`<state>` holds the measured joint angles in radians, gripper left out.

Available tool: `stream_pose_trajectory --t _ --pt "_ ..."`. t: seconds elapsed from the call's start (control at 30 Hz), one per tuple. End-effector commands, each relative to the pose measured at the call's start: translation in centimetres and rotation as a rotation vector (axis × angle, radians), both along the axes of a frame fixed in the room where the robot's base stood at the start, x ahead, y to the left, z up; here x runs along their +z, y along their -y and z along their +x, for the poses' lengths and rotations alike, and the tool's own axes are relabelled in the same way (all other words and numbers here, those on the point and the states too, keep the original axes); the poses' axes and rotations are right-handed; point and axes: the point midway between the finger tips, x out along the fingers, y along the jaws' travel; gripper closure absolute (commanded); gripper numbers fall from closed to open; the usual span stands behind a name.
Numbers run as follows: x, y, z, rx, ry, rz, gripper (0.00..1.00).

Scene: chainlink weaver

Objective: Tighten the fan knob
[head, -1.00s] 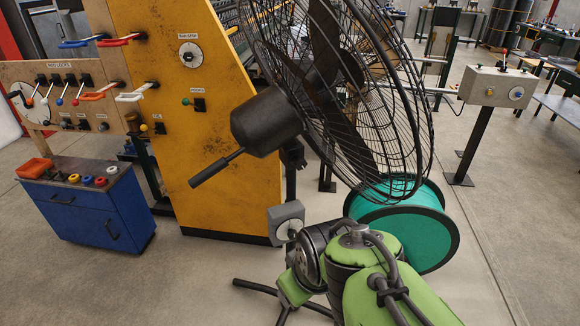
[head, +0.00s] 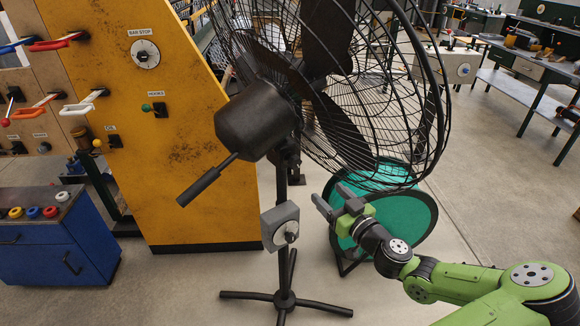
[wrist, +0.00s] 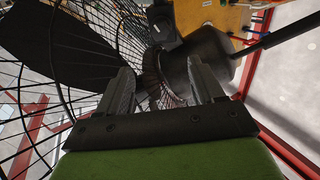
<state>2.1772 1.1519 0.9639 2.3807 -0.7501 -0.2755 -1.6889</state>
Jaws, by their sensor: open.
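The black fan (head: 330,85) stands on a dark post with a splayed base. Its motor housing (head: 258,122) has a black rod handle (head: 205,187) pointing down-left. A dark bracket (head: 288,157) joins it to the post; I cannot make out a separate knob there. A grey box (head: 279,226) with a small round knob (head: 291,234) is on the post. My gripper (head: 333,197) is open and empty, right of the post and above the box, apart from both. In the wrist view, the housing (wrist: 208,52) and cage (wrist: 80,60) lie beyond my open fingers (wrist: 160,74).
A teal spool (head: 405,215) stands close behind my gripper. A yellow machine panel (head: 170,200) with levers stands to the left, a blue cabinet (head: 45,255) at far left. The fan's base legs (head: 245,296) spread on the floor. Open floor (head: 490,190) is at right.

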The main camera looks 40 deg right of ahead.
Motion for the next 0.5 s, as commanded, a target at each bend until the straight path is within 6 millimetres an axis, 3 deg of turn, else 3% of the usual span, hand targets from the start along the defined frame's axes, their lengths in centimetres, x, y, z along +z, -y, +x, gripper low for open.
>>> stream_pose_trajectory --t 0.5 --pt "0.1 2.7 12.2 0.005 -0.002 0.002 0.33"
